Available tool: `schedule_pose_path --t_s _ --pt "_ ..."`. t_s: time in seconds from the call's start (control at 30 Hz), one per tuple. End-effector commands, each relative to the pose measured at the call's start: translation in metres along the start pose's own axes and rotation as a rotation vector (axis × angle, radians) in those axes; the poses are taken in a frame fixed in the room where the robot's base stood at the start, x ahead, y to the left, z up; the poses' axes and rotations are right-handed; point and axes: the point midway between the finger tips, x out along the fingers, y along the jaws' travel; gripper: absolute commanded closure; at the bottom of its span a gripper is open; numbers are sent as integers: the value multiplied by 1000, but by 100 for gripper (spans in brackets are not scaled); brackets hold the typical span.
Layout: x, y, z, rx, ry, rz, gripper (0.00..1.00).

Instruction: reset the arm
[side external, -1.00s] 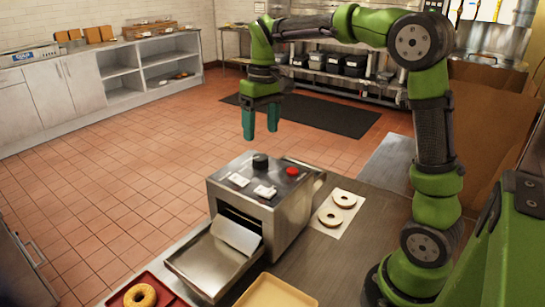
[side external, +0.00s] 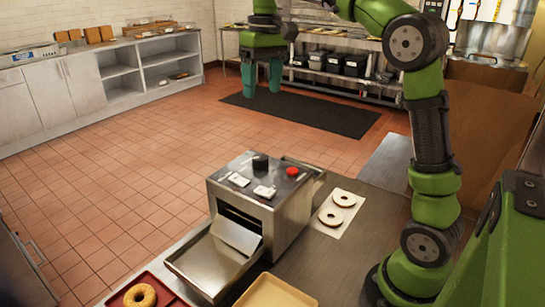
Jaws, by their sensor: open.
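My gripper (side external: 261,78) is at the top middle of the side external view, raised high above the machine and the table. Its two teal fingers point down, stand apart and hold nothing. My green arm reaches to it from the right. Its wrist reaches the top edge of the picture.
A steel machine (side external: 285,212) with a red knob and a front tray (side external: 190,262) stands on the metal table (side external: 370,222). Two bagel halves (side external: 337,208) lie on white paper to its right. A bagel (side external: 139,296) sits on a red tray (side external: 165,293); a tan tray (side external: 275,292) is beside it.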

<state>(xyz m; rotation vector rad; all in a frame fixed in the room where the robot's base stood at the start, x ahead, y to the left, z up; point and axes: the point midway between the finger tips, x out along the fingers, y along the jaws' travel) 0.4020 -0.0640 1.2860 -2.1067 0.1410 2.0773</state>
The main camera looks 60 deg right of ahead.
Motion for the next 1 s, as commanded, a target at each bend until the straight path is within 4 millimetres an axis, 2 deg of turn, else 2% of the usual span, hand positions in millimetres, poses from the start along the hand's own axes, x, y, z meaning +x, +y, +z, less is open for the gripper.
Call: schedule_pose_path --t_s 0.07,0.13,0.27,0.47,0.7,0.8,0.9,1.0 --pt "4 3 -6 15 23 15 32" --pt "19 6 -8 31 31 23 32" --pt "38 1 8 54 100 15 32" --pt "63 -21 56 99 255 -57 32" --pt "100 -45 131 166 443 -193 32" --pt "113 -50 156 174 494 -238 32" --pt "120 -53 174 163 519 -264 32" --pt "118 -55 182 150 538 -276 32"
